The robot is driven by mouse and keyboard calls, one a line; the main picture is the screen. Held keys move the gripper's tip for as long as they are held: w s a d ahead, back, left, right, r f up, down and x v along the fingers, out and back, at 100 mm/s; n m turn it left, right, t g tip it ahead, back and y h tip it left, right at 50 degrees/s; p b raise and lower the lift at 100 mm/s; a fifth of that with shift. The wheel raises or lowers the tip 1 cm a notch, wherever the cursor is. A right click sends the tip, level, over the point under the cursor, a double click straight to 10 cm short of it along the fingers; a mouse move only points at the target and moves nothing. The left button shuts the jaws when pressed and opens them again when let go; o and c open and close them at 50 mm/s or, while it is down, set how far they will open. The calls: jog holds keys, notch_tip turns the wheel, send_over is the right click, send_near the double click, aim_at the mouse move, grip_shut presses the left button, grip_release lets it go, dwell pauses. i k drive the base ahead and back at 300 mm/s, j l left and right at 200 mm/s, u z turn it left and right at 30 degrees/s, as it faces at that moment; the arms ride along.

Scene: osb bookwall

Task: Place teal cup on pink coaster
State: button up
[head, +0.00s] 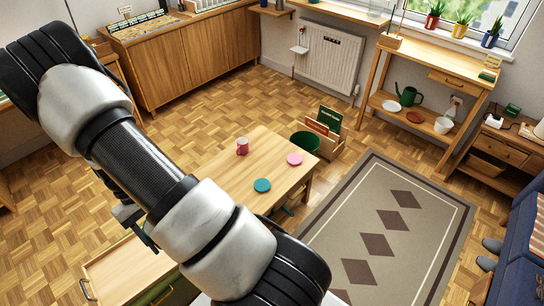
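A pink coaster (294,159) lies flat and bare on the low wooden table (265,148), near its right edge. A flat teal disc (262,185), which looks like a coaster, lies on the table nearer to me. A dark pink or red cup (242,146) stands upright at the table's left side. I see no teal cup; my arm covers a large part of the view. What looks like my gripper (142,228) shows as dark parts behind my arm, left of the table. Its fingers are mostly hidden, and I cannot tell whether it holds anything.
A crate with books (325,132) and a dark green round bin (305,142) stand just behind the table. A grey rug with diamonds (420,215) lies to the right. A wooden cabinet top (128,272) is at lower left. Parquet floor behind the table is clear.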

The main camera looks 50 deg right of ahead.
aim_at(292, 161)
jog(key=k+l+u, duration=0.1)
jog(key=l, duration=0.2)
jog(key=k+l, duration=0.1)
jog(key=l, duration=0.2)
jog(key=k+l+u, duration=0.15)
jog(key=l, duration=0.15)
jog(key=l+u, duration=0.1)
jog(key=l, duration=0.4)
jog(key=k+l+u, duration=0.1)
jog(key=l, duration=0.35)
jog(key=l+u, duration=0.1)
jog(key=l, duration=0.35)
jog(key=k+l+u, duration=0.1)
jog(key=l, duration=0.35)
jog(key=k+l+u, duration=0.1)
jog(key=l, duration=0.4)
jog(key=k+l+u, duration=0.1)
jog(key=l, duration=0.35)
jog(key=l+u, duration=0.1)
jog(key=l, duration=0.5)
jog(key=k+l, duration=0.1)
jog(key=l, duration=0.5)
jog(key=u, duration=0.05)
